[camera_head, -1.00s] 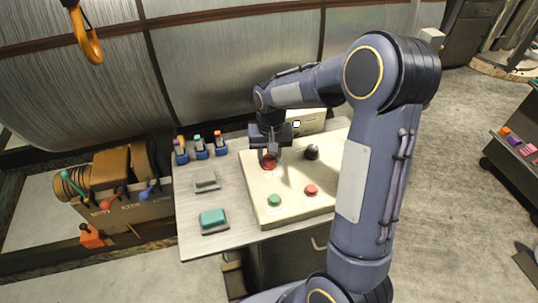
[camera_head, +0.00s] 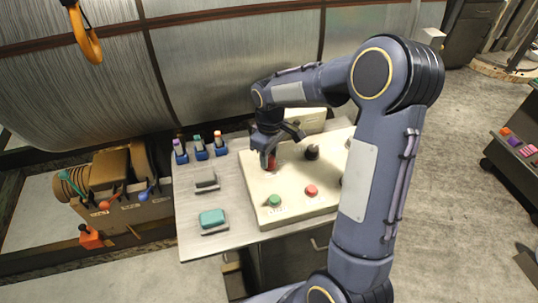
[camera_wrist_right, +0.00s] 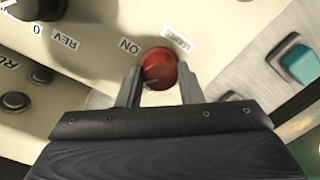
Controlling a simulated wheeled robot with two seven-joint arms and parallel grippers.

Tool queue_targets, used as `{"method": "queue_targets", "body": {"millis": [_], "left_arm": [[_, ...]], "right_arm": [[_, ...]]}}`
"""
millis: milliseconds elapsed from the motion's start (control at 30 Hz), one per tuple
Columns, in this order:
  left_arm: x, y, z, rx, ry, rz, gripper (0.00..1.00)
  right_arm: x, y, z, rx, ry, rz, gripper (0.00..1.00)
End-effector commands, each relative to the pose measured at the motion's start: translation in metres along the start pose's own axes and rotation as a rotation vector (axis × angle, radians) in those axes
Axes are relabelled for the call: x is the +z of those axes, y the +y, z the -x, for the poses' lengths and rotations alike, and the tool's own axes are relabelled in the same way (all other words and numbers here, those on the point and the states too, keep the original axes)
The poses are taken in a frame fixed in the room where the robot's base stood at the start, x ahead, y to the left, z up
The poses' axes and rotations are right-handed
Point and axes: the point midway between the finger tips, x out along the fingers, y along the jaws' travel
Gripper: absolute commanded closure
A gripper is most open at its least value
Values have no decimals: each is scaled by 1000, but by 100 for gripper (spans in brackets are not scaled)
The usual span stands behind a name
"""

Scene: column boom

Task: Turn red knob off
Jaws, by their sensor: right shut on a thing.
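The red knob (camera_head: 270,163) is on the cream control panel (camera_head: 255,180), partly hidden by my gripper in the head view. In the right wrist view the red knob (camera_wrist_right: 159,68) sits between my two fingers, near an "ON" label. Its dark pointer line runs roughly sideways in that view. My right gripper (camera_head: 268,158) is at the knob from above, its fingers on either side and shut on it. It also shows in the wrist view (camera_wrist_right: 160,88). My left gripper is not in view.
A black knob (camera_head: 312,152), a green button (camera_head: 274,200) and a red button (camera_head: 311,190) are on the same panel. A teal rocker switch (camera_head: 212,217) and a grey one (camera_head: 206,180) lie left of it. Several levers stand farther left.

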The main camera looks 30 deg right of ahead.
Motion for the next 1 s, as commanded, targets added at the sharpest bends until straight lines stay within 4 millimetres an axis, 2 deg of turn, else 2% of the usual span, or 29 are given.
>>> {"method": "queue_targets", "body": {"millis": [500,700,1000], "left_arm": [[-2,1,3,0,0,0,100],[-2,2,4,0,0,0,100],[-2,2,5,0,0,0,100]], "right_arm": [[-1,0,1,1,-15,459,90],[-1,1,1,1,-19,582,90],[-2,0,1,2,-23,678,90]]}}
